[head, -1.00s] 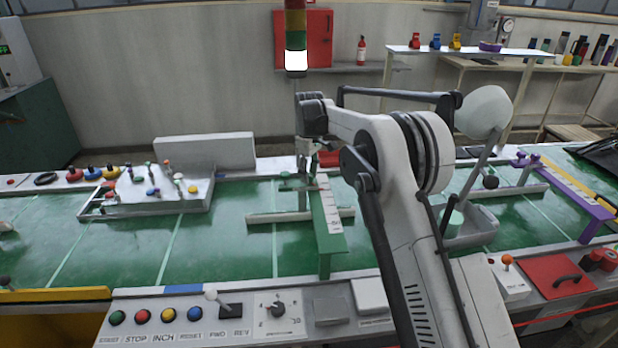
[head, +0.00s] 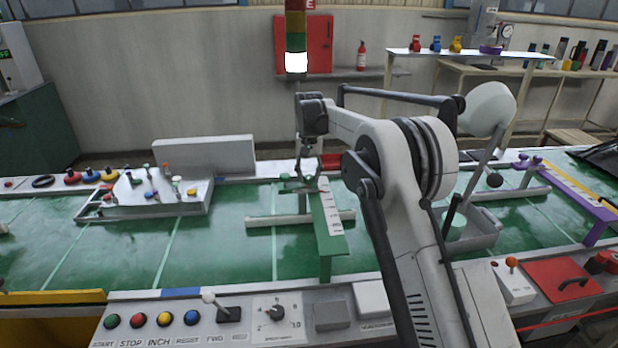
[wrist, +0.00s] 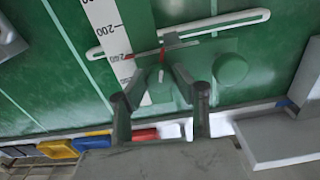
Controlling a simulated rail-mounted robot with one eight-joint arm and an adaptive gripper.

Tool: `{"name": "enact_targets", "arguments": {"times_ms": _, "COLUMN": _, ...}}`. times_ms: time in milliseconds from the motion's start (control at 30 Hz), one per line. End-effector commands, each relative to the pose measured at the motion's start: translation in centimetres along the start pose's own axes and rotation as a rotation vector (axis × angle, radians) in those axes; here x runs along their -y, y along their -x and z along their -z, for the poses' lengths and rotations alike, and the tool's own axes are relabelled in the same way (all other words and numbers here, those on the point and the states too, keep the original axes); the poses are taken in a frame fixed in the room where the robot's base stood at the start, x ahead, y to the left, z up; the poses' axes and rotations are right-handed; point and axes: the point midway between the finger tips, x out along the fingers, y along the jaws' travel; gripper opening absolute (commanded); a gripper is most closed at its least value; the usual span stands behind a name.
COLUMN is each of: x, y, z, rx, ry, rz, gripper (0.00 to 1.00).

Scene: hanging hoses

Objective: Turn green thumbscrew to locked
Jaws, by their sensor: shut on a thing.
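The green thumbscrew (wrist: 160,88) shows in the wrist view as a small green piece with a pale mark, partly hidden by my fingers. My gripper (wrist: 161,76) has one finger on each side of it and is shut on it. In the head view my gripper (head: 302,181) points down at the far end of the green guide (head: 331,240), which carries a white scale. The thumbscrew is too small to make out there. Red marks and a thin cross bar lie just beyond the fingertips in the wrist view. I cannot read whether the thumbscrew is locked.
A green round knob or post (wrist: 231,69) stands close to the right finger. A slotted pale bar (head: 262,219) crosses under the guide. A grey block (wrist: 275,135) lies at the right in the wrist view. The green bed (head: 120,245) is clear at left.

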Motion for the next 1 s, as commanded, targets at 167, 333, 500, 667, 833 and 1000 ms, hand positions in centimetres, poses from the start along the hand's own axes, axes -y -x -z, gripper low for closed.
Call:
{"name": "enact_targets", "arguments": {"times_ms": 167, "x": 0.02, "y": -0.01, "z": 0.00, "rx": 0.000, "ry": -0.165, "rz": 0.000, "gripper": 0.00}}
{"name": "enact_targets", "arguments": {"times_ms": 333, "x": 0.04, "y": 0.01, "z": 0.00, "rx": 0.000, "ry": -0.323, "rz": 0.000, "gripper": 0.00}}
{"name": "enact_targets", "arguments": {"times_ms": 500, "x": 0.05, "y": 0.01, "z": 0.01, "rx": 0.000, "ry": -0.467, "rz": 0.000, "gripper": 0.00}}
{"name": "enact_targets", "arguments": {"times_ms": 667, "x": 0.06, "y": 0.02, "z": 0.01, "rx": 0.000, "ry": -0.578, "rz": 0.000, "gripper": 0.00}}
{"name": "enact_targets", "arguments": {"times_ms": 833, "x": 0.07, "y": 0.02, "z": 0.01, "rx": 0.000, "ry": -0.661, "rz": 0.000, "gripper": 0.00}}
{"name": "enact_targets", "arguments": {"times_ms": 1000, "x": 0.07, "y": 0.03, "z": 0.02, "rx": 0.000, "ry": -0.711, "rz": 0.000, "gripper": 0.00}}
